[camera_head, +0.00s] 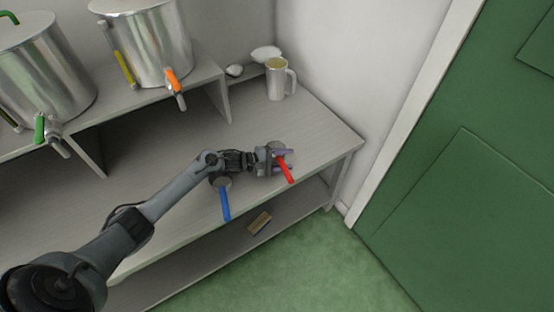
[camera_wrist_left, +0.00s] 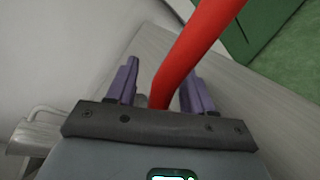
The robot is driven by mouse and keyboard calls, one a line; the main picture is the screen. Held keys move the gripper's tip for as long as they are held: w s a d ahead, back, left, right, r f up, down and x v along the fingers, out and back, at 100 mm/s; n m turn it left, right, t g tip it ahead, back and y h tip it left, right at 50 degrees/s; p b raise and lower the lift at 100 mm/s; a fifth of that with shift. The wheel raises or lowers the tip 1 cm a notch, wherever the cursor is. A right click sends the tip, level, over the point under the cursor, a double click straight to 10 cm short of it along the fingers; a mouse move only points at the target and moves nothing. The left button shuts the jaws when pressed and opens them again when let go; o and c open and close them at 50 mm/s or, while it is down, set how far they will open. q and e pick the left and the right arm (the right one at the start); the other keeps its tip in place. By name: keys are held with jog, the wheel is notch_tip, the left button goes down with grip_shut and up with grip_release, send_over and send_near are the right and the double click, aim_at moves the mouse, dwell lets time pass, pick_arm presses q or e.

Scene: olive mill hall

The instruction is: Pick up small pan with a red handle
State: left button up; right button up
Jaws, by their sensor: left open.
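The small pan with a red handle (camera_head: 285,170) is on the grey bench near its right front corner. Its round body is mostly hidden by my left gripper. The red handle points toward the front edge. My left gripper (camera_head: 282,160) is at the pan, with its purple fingers apart. In the left wrist view the red handle (camera_wrist_left: 195,50) runs up between the two open purple fingers (camera_wrist_left: 160,90), with visible room on either side. Whether a finger touches it I cannot tell. My right gripper is not in view.
A blue-handled pan (camera_head: 224,200) lies close to my left wrist. A metal jug (camera_head: 278,80) and white pieces (camera_head: 264,54) are at the back right. Steel vats with taps (camera_head: 148,42) stand on the raised shelf (camera_head: 205,72). A brush-like block (camera_head: 259,222) is on the lower shelf.

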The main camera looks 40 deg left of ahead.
pick_arm(q)
grip_shut()
dwell(0.3)
